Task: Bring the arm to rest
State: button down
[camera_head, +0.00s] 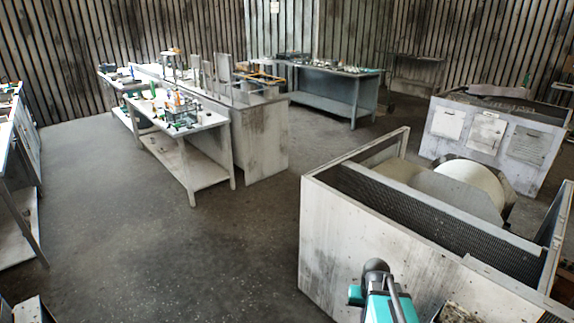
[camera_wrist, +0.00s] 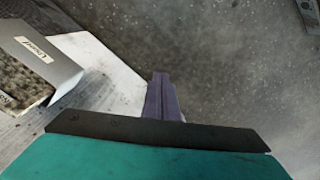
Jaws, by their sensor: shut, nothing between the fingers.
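My gripper (camera_wrist: 160,78) shows in the wrist view as two narrow purple fingers pressed together with nothing between them. It points out over the dark speckled floor (camera_wrist: 225,60), beside the edge of a pale surface. In the head view, a teal and grey part of my arm stands at the bottom, in front of the large open white housing (camera_head: 345,225). I cannot make out the fingers in that view.
A labelled grey bin (camera_wrist: 50,62) with grainy contents is close left of my gripper. The housing holds a pale drum (camera_head: 468,185). A white cabinet (camera_head: 465,160) stands behind it. Workbenches (camera_head: 205,172) with small parts are farther left. Floor (camera_head: 190,245) between is clear.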

jog(key=s+a+f+n, duration=0.2)
jog(key=a, duration=0.6)
jog(key=s+f+g+b, duration=0.6)
jog(key=s+f+b, duration=0.6)
jog(key=s+f, duration=1.4)
notch_tip(320, 180, down, 5)
jog(key=shift+s+a+r+b, duration=0.2)
jog(key=shift+b, duration=0.15)
